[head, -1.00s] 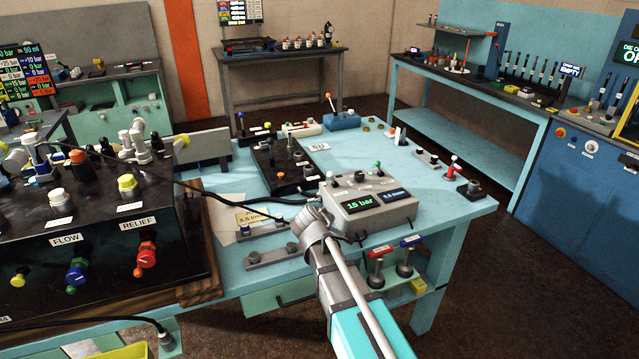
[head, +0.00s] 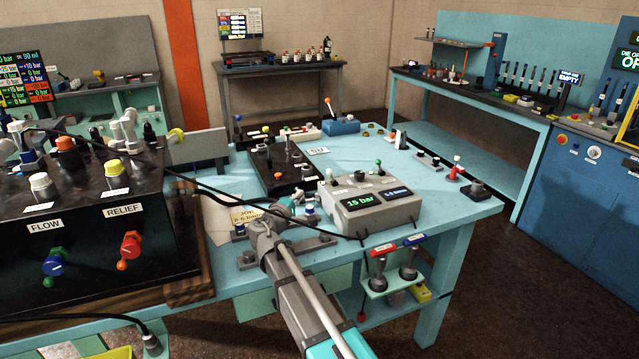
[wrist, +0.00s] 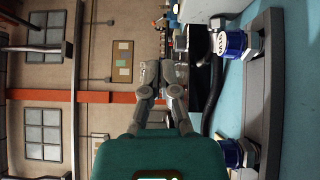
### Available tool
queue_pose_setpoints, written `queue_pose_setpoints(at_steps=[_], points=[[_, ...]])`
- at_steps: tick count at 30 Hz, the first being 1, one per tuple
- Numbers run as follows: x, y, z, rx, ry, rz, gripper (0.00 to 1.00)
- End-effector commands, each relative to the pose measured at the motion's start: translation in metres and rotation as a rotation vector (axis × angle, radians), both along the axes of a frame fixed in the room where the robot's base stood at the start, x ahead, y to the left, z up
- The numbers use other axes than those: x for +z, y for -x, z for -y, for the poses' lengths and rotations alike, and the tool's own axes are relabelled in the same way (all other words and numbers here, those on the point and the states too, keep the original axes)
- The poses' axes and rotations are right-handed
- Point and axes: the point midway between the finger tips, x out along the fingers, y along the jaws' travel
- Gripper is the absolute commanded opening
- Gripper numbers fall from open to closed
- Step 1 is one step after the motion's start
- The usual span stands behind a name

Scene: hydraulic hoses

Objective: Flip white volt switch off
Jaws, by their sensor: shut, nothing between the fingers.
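My gripper (head: 290,203) is over the left part of the light-blue bench, left of the grey gauge box. In the wrist view its grey fingers (wrist: 161,75) are together and empty. No volt label can be read for certain. A white-tipped toggle (head: 329,175) stands at the left of the gauge box (head: 375,212). Another white-tipped lever (head: 457,161) stands on a red base farther right. My gripper touches neither lever.
A black cable crosses the bench (head: 440,210) to the gauge box. A black FLOW and RELIEF box (head: 85,240) stands at left. A black switch panel (head: 263,172) lies behind my gripper. A grey fixture bar (head: 318,243) lies beside my arm. The bench right of the gauge box is partly clear.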

Motion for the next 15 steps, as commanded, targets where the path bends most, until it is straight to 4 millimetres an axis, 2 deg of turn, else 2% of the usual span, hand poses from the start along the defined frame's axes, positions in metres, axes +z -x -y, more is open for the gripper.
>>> queue_pose_setpoints(at_steps=[6, 15], points=[[0.004, -0.006, -0.014, 0.014, 0.057, 0.059, 0.00], [0.006, -0.006, -0.015, 0.015, 0.070, 0.070, 0.00]])
